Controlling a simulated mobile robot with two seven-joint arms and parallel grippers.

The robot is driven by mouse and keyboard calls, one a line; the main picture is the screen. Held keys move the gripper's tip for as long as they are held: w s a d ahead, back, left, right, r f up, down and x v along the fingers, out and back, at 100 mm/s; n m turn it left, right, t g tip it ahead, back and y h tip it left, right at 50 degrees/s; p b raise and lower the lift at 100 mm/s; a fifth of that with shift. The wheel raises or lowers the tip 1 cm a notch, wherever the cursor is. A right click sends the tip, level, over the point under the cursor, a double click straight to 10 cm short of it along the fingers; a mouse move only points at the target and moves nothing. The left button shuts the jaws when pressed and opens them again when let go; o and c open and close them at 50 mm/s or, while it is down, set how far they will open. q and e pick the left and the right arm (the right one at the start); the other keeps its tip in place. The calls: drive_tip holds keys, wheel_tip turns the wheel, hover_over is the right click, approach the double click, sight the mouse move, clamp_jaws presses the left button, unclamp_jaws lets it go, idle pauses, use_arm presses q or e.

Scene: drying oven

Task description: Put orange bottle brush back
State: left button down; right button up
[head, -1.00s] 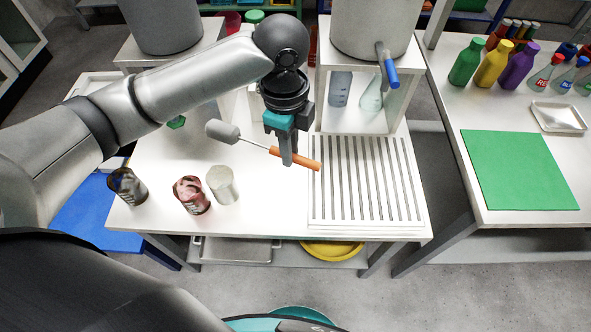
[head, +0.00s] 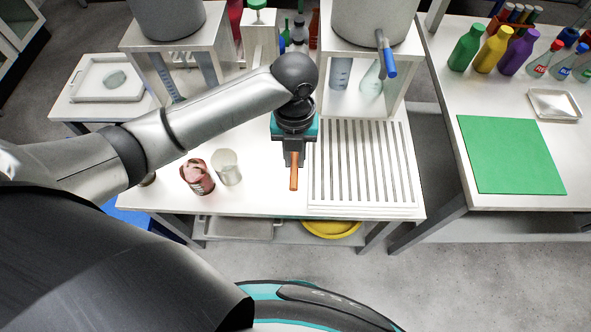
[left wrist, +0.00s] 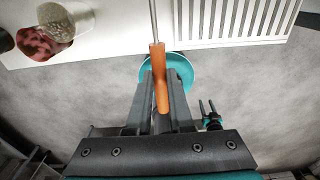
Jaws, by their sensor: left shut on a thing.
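The orange bottle brush shows its orange handle (head: 294,172) in the head view, pointing toward the table's front edge. My left gripper (head: 292,158) is shut on this handle and holds it over the white table, just left of the slatted rack. In the left wrist view the orange handle (left wrist: 160,80) lies between the fingers of my left gripper (left wrist: 160,92), and its thin metal rod (left wrist: 153,22) runs out of the top of the picture. The brush head is hidden in the head view.
A slatted white rack (head: 362,163) lies to the right. A red-stained beaker (head: 197,176) and a clear beaker (head: 227,166) stand left of the gripper. A white stand (head: 396,108) rises behind the rack. The table's front strip (head: 255,203) is clear.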

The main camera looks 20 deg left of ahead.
use_arm(q)
drive_tip(key=b, duration=0.4)
hover_over(294, 201)
wheel_tip(294, 201, down, 14)
drive_tip(key=shift+w+f, duration=0.15)
drive_tip(key=shift+f, duration=0.05)
drive_tip(key=shift+f+b, duration=0.45)
drive_tip(key=shift+f, duration=1.7)
drive_tip(key=shift+f, duration=0.2)
drive_tip(key=c, duration=0.8)
unclamp_jaws()
drive_tip(key=shift+r, duration=0.1)
drive_tip(key=r+p, duration=0.1)
drive_tip(key=r, duration=0.3)
drive_tip(key=r+p, duration=0.1)
drive_tip(key=r, duration=0.3)
drive_tip(key=r+p, duration=0.1)
drive_tip(key=r, duration=0.3)
drive_tip(key=shift+w+a+r, duration=0.1)
drive_tip(key=shift+w+r, duration=0.05)
drive_tip(key=shift+w, duration=0.2)
